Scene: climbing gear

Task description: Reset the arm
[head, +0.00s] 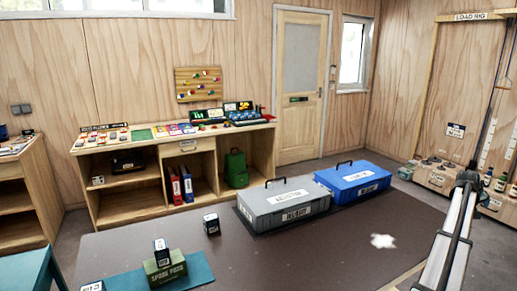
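Part of my arm (452,240) rises at the right edge of the head view, over the right end of the dark table. It is a light grey link with dark lines along it and a dark end at the top. I cannot make out my gripper or its fingers in this view. No held object shows.
The dark table (330,243) bears a grey case (284,206) and a blue case (353,182) at the back. A green box (165,269) with a small box (161,252) on it stands on a teal mat (200,272). Another small box (212,224) stands nearby. The table's middle is clear.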

